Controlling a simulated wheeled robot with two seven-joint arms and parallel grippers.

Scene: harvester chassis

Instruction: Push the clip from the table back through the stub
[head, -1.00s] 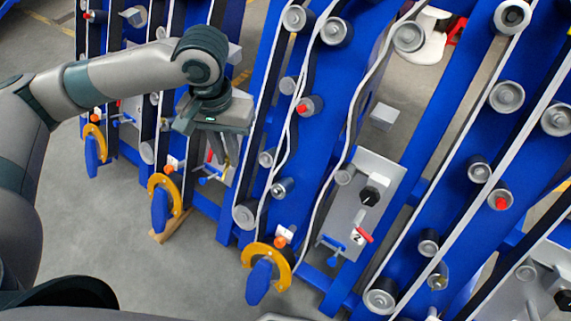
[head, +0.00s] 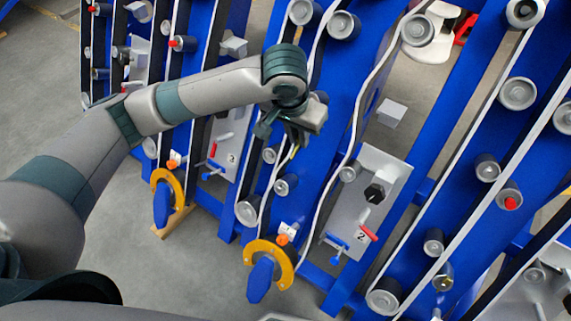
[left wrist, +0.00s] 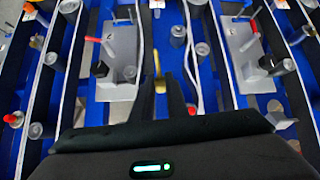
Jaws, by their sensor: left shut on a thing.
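My left gripper (head: 294,143) is over the middle blue panel, pointing down along it. In the left wrist view its fingers (left wrist: 160,88) are shut on a small gold-coloured clip (left wrist: 158,70), which sticks out past the fingertips. In the head view the clip is only a thin, pale sliver under the gripper. A grey round stub (head: 287,184) stands on the same panel just below the gripper. It also shows in the left wrist view (left wrist: 178,35), ahead and slightly right of the clip, apart from it. Any hole in the stub is too small to make out. My right gripper is not in view.
White belts run along both sides of the stub. A grey plate (head: 350,215) with a black knob and red handle (head: 368,233) lies to the right. An orange ring with a blue lever (head: 262,278) is below. Several other rollers stand on neighbouring panels.

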